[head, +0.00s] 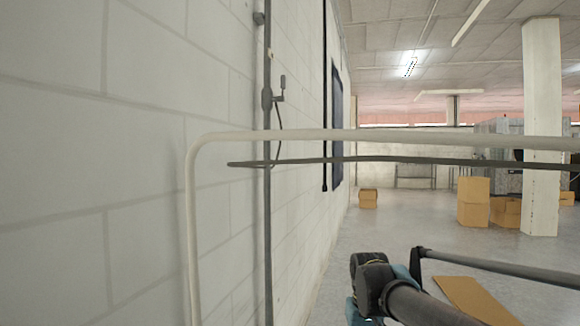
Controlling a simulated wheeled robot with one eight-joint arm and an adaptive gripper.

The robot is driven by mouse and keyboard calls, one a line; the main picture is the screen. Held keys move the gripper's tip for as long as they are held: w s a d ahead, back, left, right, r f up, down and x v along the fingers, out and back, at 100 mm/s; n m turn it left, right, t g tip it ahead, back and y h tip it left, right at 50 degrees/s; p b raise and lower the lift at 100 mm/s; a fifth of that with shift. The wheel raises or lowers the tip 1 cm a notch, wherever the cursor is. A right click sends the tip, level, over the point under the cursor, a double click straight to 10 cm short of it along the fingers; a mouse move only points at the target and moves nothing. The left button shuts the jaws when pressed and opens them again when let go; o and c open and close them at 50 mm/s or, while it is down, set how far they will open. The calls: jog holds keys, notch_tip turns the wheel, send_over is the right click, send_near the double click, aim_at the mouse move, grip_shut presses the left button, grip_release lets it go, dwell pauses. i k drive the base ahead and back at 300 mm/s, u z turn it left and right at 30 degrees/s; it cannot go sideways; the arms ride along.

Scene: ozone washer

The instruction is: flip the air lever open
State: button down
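A dark vertical pipe (267,210) runs down the pale block wall at the left in the head view. A small valve (267,98) sits on this pipe, with a short dark lever (281,85) sticking up at its right side. The lever looks small and roughly upright; I cannot tell its exact setting. A thin dark hose (278,125) hangs from the valve and curves back toward the pipe. Dark links of my arm show at the bottom, low and to the right of the valve, well apart from it. My gripper does not show.
A pale bent rail (400,138) crosses the view below the valve, with a dark rod (400,159) beneath it. A dark panel (337,125) hangs farther along the wall. Cardboard boxes (474,188) and a white column (541,100) stand behind. Open floor (380,225) lies between.

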aim_at(280, 99)
jog(key=u, duration=0.65)
jog(key=k, duration=1.2)
jog(key=z, duration=0.55)
jog(key=i, duration=1)
